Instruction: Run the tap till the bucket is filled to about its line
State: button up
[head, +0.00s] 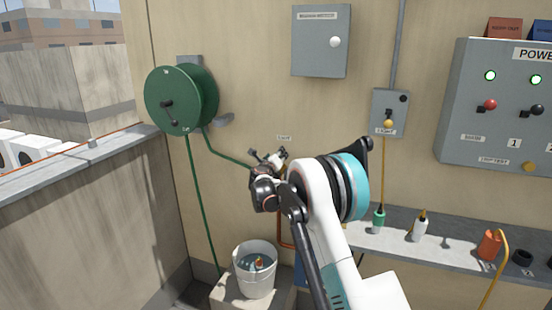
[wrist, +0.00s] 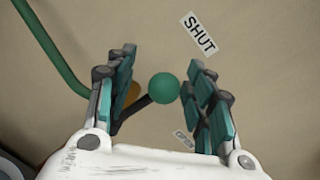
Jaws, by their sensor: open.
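The white bucket (head: 257,284) stands upright on a pale block below my arm. Bluish water (head: 245,262) and a small orange-brown thing show inside it; I cannot make out a fill line. In the wrist view, the tap's dark lever ends in a green ball knob (wrist: 163,88). My gripper (wrist: 160,72) is open, with one finger on each side of the knob and gaps showing beside it. In the head view my gripper (head: 268,157) is at the wall above the bucket and hides most of the tap. A SHUT label (wrist: 199,33) is above the knob; a smaller, blurred label is below.
A green hose reel (head: 181,100) hangs at left, its hose (head: 228,156) running toward the tap. A grey power panel (head: 500,115) and a light switch box (head: 390,113) are at right. A shelf (head: 455,248) with bottles runs along the lower right.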

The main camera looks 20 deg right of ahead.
jog(key=v, duration=1.2)
jog(key=shift+r, duration=0.1)
jog(key=s+d+r+m+g+y, duration=0.1)
jog(key=s+r+m+g, duration=0.15)
jog(key=s+m, duration=0.45)
jog(key=s+d+r+m+g, duration=0.1)
jog(key=s+d+r+m, duration=0.15)
jog(key=s+m, duration=0.45)
jog(key=s+r+m+g+y, duration=0.1)
jog(key=s+r+m, duration=0.25)
jog(key=s, duration=0.55)
jog(key=s+a+f+m+g+y, duration=0.1)
jog(key=s+a+f+m+y, duration=0.1)
jog(key=s+m, duration=0.4)
jog(key=s+a+f+m+g+y, duration=0.1)
jog(key=s+m, duration=0.6)
jog(key=s, duration=0.8)
jog(key=s+a+f+m+g+y, duration=0.1)
jog(key=s+a+f+m+y, duration=0.2)
jog(key=s, duration=0.7)
notch_tip(320, 180, down, 3)
jog(key=a+m, duration=0.1)
jog(key=m, duration=0.2)
jog(key=shift+s+a+m, duration=0.2)
jog(key=shift+s+m, duration=0.05)
jog(key=shift+m, duration=0.1)
